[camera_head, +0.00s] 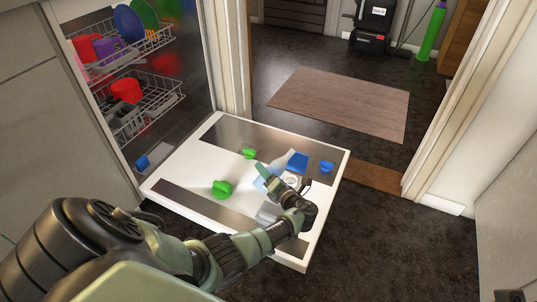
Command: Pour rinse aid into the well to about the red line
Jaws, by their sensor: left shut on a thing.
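The dishwasher door (180,178) lies folded down flat, with steel strips across its white inner face. My left gripper (270,178) is over the middle of the door, shut on what looks like a pale, translucent bottle (281,160), which lies tilted. The gripper partly hides the bottle, and its mouth is not clear. A round white fitting (292,181), perhaps the well, shows beside the gripper. The red line and any liquid level are too small to tell. My right gripper is not in view.
Green knob-like pieces (222,189) (248,153), a blue patch (298,163) and a blue cap (327,166) are on the door. Loaded racks (150,98) stand in the dishwasher behind. Dark floor (385,240) is clear to the right.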

